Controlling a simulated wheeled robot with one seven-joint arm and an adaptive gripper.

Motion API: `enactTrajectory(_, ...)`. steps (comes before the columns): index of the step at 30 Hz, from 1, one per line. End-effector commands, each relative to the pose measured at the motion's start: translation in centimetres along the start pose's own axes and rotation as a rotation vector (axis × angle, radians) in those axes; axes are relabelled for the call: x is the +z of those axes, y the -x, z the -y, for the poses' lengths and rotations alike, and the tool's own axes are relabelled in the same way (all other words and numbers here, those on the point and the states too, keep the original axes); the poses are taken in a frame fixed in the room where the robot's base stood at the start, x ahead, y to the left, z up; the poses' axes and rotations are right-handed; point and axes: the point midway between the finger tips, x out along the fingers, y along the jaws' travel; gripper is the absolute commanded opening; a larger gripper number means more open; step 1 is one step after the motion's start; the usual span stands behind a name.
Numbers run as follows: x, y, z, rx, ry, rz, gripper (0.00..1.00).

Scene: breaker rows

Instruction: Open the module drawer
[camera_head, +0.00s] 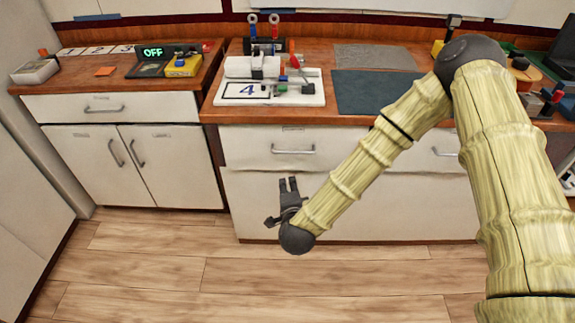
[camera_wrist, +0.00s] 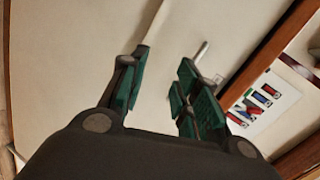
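The drawers have white fronts with bar handles and small labels too small to read in the head view, so I cannot tell which is the module drawer. A left drawer (camera_head: 60,107), a middle drawer (camera_head: 250,150) and a right drawer (camera_head: 418,158) all look shut. The middle one has a grey handle (camera_head: 293,150). My gripper (camera_head: 289,181) is below that handle, in front of the white lower panel. In the wrist view my gripper (camera_wrist: 163,65) has its green-padded fingers apart, with nothing held.
A white board marked 4 (camera_head: 245,90) with parts on it sits on the counter above the middle drawer. A dark mat (camera_head: 375,92) lies beside it. Lower doors (camera_head: 90,170) stand at the left. The wooden floor (camera_head: 150,270) is clear.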

Motion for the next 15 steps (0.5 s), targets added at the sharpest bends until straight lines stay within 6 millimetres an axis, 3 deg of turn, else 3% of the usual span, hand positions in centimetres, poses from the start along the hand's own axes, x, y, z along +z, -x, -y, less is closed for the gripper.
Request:
enactTrajectory(1,0.1,-1.1,1.0,-0.042,-0.06,-0.033,0.31)
enactTrajectory(6,-0.4,-2.2,4.5,-0.13,-0.191,-0.099,0.31)
enactTrajectory(15,-0.9,-4.5,5.8,-0.15,-0.22,-0.115,0.31)
